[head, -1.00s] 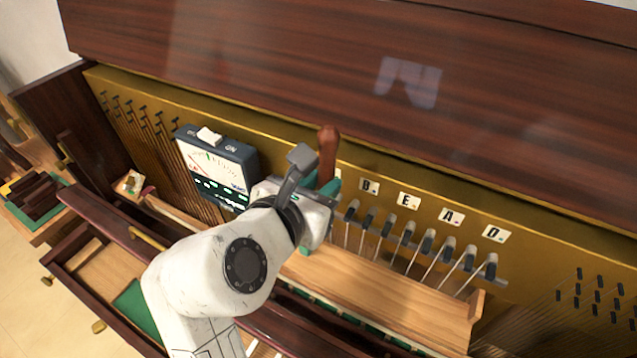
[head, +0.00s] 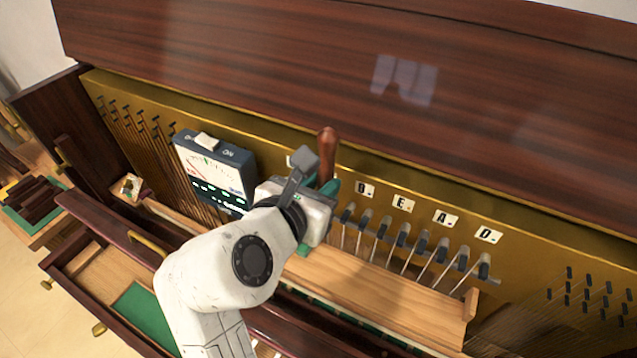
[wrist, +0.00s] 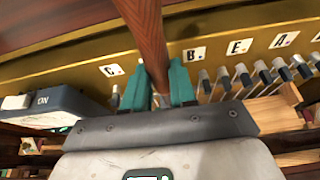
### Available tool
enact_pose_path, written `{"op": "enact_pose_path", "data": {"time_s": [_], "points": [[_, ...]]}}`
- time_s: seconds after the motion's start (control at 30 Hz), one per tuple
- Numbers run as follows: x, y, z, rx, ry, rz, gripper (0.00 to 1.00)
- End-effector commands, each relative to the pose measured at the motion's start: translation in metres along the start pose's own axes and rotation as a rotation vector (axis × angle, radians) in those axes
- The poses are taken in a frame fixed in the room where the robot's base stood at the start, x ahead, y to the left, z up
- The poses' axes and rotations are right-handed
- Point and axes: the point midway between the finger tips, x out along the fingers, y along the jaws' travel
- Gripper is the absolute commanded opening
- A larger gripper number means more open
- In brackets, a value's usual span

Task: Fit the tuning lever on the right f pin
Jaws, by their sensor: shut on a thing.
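The tuning lever shows as a reddish-brown wooden handle (head: 327,155) standing up from my gripper, and it also fills the top middle of the wrist view (wrist: 147,38). My gripper (wrist: 157,86) is shut on the lever, with a teal finger on each side. A short piece of metal shows below the wood between the fingers. The gripper is at the left end of the row of dark-capped tuning pins (head: 403,235), between the meter and the pins. No f label is readable. The lever's lower end and the pin under it are hidden by my gripper.
A dark tuning meter (head: 215,165) with a dial stands left of the gripper. Letter cards, including an E card (head: 404,204), line the brass-coloured plate (head: 540,250). A wooden rail (head: 370,290) runs below the pins. More pins (head: 590,295) stand at far right.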

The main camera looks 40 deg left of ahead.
Motion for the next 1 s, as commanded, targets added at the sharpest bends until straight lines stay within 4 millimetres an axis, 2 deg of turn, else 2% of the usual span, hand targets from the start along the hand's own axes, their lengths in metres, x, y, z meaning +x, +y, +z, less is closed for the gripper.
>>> {"op": "enact_pose_path", "data": {"time_s": [1.0], "points": [[0.014, 0.0, 0.007, 0.001, -0.002, 0.0, 0.0]]}}
